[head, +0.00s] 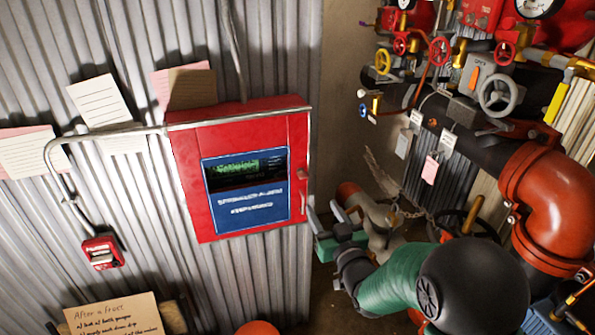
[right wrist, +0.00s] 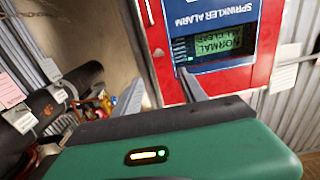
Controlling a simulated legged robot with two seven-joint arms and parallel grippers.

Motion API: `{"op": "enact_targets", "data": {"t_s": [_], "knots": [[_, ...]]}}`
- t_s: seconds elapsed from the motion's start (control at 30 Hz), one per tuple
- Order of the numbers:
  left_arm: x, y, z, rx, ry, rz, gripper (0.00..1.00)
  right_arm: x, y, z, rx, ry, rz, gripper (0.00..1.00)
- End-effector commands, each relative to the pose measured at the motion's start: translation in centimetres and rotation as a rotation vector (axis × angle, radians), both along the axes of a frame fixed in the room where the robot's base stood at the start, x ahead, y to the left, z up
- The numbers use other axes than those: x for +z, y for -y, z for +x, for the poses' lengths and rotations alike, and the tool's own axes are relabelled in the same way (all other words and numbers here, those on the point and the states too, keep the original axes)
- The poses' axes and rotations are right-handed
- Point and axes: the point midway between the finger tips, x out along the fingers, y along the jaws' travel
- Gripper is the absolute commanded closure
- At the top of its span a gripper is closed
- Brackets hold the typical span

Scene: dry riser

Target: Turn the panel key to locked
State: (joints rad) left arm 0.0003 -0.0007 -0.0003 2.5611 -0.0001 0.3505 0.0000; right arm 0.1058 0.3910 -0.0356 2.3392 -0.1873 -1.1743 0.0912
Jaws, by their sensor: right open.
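The red alarm panel (head: 240,135) hangs on the corrugated wall, with a lit display (head: 245,170) above a blue label (head: 250,205). In the right wrist view the panel (right wrist: 262,72) is upside down; its display (right wrist: 222,42) reads "NORMAL ALL CLEAR". A small fitting, apparently the key (head: 302,174), sits on the panel front near its right edge; its turn position is too small to read. My right gripper (head: 326,212) is open and empty, just off the panel's lower right corner, below the key. My left gripper is out of view.
Red and black pipes with valve wheels (head: 499,95) and hanging tags (head: 430,170) crowd the right side. A conduit (head: 110,133) runs left from the panel to a small red box (head: 102,252). Paper notes (head: 100,100) hang on the wall. A handwritten sign (head: 115,315) stands lower left.

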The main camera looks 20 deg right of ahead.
Motion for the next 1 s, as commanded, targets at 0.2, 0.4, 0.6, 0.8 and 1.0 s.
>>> {"op": "enact_targets", "data": {"t_s": [0.2, 0.4, 0.6, 0.8, 1.0], "knots": [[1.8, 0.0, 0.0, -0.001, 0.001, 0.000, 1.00, 0.1, -0.7, 6.2, 0.002, -0.006, -0.004, 0.51], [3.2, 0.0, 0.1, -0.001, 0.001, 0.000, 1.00, 0.2, -1.2, 11.2, 0.002, -0.006, -0.006, 0.51], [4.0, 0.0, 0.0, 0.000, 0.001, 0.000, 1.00, 0.1, -1.0, 14.3, 0.001, -0.004, -0.004, 0.51], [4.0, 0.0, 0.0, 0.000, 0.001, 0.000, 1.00, -0.1, -0.8, 15.2, 0.000, -0.006, -0.002, 0.51], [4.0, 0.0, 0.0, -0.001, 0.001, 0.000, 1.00, -0.1, -1.0, 15.1, 0.000, -0.006, -0.004, 0.59]]}}
